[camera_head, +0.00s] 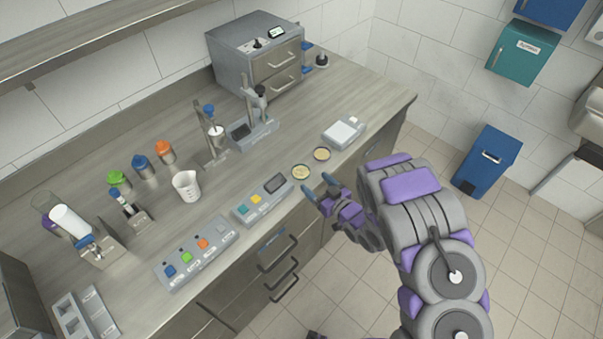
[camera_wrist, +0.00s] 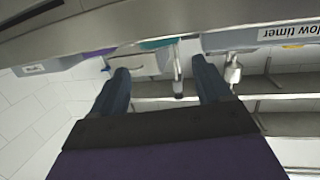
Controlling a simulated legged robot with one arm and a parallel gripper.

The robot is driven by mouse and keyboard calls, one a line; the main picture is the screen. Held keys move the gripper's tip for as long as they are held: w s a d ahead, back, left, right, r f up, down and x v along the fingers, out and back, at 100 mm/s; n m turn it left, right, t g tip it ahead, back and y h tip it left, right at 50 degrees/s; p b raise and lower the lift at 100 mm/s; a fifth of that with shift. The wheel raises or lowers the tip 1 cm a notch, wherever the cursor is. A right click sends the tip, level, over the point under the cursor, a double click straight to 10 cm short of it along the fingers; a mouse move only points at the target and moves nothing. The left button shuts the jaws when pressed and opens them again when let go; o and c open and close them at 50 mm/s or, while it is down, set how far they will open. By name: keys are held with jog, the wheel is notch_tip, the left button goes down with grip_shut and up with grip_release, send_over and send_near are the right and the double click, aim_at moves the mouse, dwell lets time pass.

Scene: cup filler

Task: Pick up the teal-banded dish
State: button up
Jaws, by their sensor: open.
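Two small round dishes with pale yellowish contents sit near the counter's front edge. The nearer dish (camera_head: 301,172) is beside the button box. Its band colour is hard to make out in the head view. In the wrist view a teal strip (camera_wrist: 160,43) shows between my fingers' directions, on the side towards the "flow timer" box, which suggests this dish is the teal-banded one. The other dish (camera_head: 321,154) is farther right; a purple strip (camera_wrist: 101,51) shows there in the wrist view. My gripper (camera_head: 319,186) is open and empty at the counter's front edge, close to the nearer dish; it also shows in the wrist view (camera_wrist: 160,68).
The button box (camera_head: 262,199) stands left of the dishes, and a scale (camera_head: 343,132) stands to the right. A white beaker (camera_head: 187,186) and stands are farther back. Drawer handles (camera_head: 278,252) jut from the cabinet front.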

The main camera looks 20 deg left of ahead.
aim_at(303, 173)
jog(key=x, duration=0.4)
jog(key=shift+w+a+b, duration=0.15)
jog(key=shift+a+b, duration=0.05)
jog(key=shift+b, duration=0.1)
jog(key=x, duration=0.2)
jog(key=b+x, duration=0.1)
jog(key=x, duration=0.1)
jog(key=shift+f, duration=0.35)
jog(key=shift+w+a, duration=0.1)
jog(key=shift+a, duration=0.35)
jog(key=c, duration=0.7)
